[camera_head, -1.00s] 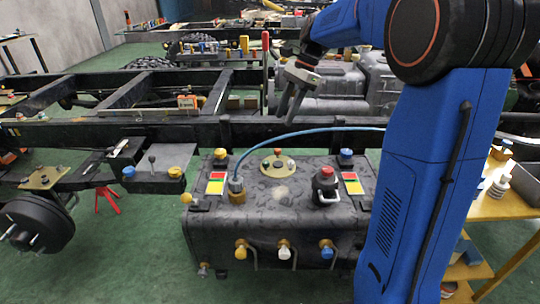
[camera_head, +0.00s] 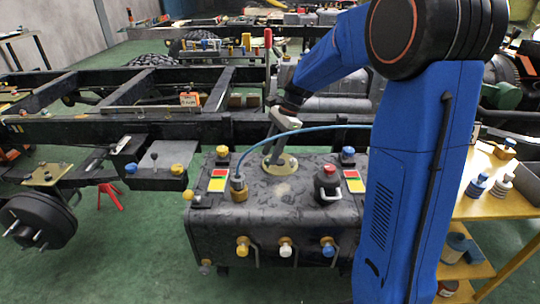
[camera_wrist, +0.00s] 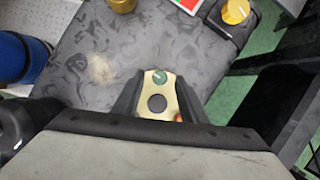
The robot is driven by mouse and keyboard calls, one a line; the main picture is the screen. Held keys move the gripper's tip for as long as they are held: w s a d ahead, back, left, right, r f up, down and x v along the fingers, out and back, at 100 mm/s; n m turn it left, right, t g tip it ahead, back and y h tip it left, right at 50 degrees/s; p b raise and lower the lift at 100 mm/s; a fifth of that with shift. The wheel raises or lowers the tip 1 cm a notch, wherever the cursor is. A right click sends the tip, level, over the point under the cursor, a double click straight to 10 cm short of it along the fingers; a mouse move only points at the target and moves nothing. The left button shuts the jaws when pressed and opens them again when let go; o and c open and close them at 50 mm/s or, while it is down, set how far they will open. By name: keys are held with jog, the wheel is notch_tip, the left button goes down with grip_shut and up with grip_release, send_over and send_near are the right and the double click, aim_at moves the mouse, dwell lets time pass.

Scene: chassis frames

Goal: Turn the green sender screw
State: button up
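The green screw (camera_wrist: 159,77) sits at the far end of a brass sender plate (camera_wrist: 148,90) in the wrist view. The plate has a dark round hole in its middle, and a small reddish part (camera_wrist: 178,118) shows at its near edge. My gripper (camera_wrist: 159,83) is open, with one dark finger on each side of the plate and screw; I cannot tell its height above them. In the head view my gripper (camera_head: 277,158) points down over the brass plate (camera_head: 289,167) on the tank top, and the green screw is hidden there.
The dark tank (camera_head: 265,205) carries a brass fitting with a blue hose (camera_head: 238,190), a red-capped neck (camera_head: 327,185) and coloured cards (camera_head: 217,181). Several taps (camera_head: 285,246) stick out of its front. A chassis rail (camera_head: 180,131) runs behind. A yellow bench (camera_head: 490,207) stands right.

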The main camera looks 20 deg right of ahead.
jog(key=shift+a+f, duration=0.3)
jog(key=shift+f, duration=0.3)
jog(key=shift+c, duration=0.6)
grip_shut()
